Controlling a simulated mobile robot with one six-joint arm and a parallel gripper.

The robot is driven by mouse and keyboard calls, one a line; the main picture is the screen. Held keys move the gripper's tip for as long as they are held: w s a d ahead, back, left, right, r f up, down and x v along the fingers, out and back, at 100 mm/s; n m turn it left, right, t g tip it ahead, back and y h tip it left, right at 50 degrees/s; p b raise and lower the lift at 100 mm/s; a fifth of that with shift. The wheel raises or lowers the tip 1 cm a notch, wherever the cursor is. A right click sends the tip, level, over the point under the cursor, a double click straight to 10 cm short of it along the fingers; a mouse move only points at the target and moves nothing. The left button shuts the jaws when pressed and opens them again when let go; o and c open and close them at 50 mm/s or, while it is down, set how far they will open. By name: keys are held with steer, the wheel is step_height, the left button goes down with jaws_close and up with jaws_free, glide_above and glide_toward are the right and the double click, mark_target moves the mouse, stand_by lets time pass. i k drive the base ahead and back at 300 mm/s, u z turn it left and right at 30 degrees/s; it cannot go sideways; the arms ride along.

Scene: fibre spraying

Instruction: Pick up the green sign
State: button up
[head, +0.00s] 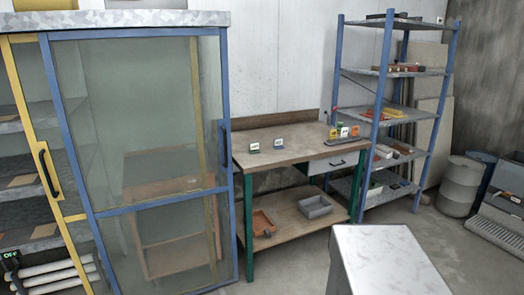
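Several small signs stand on the wooden top of a workbench (300,146) with green legs. A sign with a green lower edge (254,147) stands at the left of the top, with a whitish sign (279,143) to its right. At the right end stand a yellow sign (333,133), a sign with an orange-red part (344,132) and a greenish sign (355,130), close together. They are too small for me to read or to tell for sure which is the green sign. My gripper is not in view.
A glass-doored cabinet (135,18) with blue and yellow frames fills the left. An orange bin (264,223) and a grey bin (314,207) sit on the bench's lower shelf. A blue rack (446,90) stands right. A grey-topped block (388,262) is in the foreground.

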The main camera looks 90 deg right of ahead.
mark_target(254, 147)
steer(key=z, duration=0.45)
steer(key=k, duration=1.2)
steer(key=z, duration=1.2)
steer(key=i, duration=1.8)
steer(key=u, duration=0.2)
